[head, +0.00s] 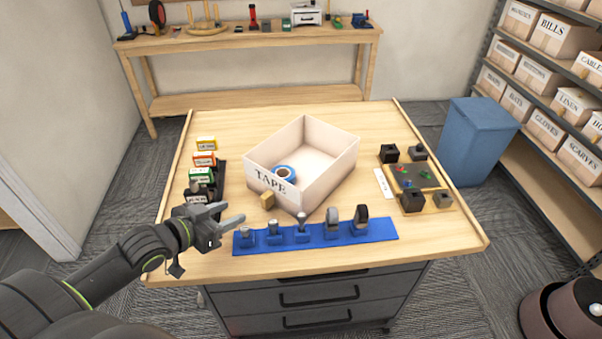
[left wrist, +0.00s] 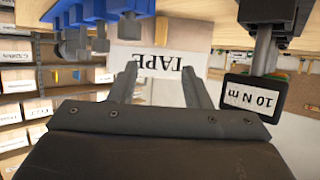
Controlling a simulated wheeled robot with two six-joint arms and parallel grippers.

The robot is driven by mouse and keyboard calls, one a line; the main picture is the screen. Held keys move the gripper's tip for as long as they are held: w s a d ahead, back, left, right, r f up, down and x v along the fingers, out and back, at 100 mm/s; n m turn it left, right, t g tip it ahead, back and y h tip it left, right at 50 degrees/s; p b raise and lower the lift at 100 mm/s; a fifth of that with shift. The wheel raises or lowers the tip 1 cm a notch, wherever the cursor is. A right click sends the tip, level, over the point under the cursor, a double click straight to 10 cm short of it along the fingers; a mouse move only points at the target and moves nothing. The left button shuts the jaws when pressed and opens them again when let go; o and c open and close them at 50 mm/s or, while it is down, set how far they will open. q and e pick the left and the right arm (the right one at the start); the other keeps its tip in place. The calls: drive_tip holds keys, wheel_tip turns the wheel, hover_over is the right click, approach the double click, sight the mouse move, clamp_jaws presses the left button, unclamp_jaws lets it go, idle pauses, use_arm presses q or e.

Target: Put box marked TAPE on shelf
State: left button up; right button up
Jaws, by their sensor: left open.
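The open white box marked TAPE (head: 328,186) stands on the wooden table, turned at an angle, with its lettered side towards me. A roll of blue tape (head: 285,175) lies inside it near that side. In the left wrist view the box's TAPE side (left wrist: 158,62) shows upside down beyond the fingers. My left gripper (head: 232,211) is open and empty, to the left of the box and apart from it; its fingers also show in the left wrist view (left wrist: 160,88). The shelf (head: 556,130) stands at the right with labelled boxes. My right gripper is not in view.
A blue rack (head: 365,231) with several upright tools lies in front of the box. A small wooden block (head: 267,200) sits by its front corner. Small labelled boxes (head: 204,159) stand left, a fixture board (head: 425,180) right. A blue bin (head: 474,140) stands between table and shelf.

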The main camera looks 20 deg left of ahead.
sight(262, 198)
use_arm(q)
drive_tip(key=x, duration=0.6)
drive_tip(key=shift+w+d, duration=0.1)
drive_tip(key=shift+w, duration=0.25)
drive_tip(key=shift+w+d+f, duration=0.15)
drive_tip(key=shift+w, duration=0.35)
drive_tip(key=p+x, duration=0.1)
drive_tip(key=x, duration=0.3)
drive_tip(key=shift+w+f, duration=0.1)
drive_tip(key=shift+f, duration=0.05)
clamp_jaws()
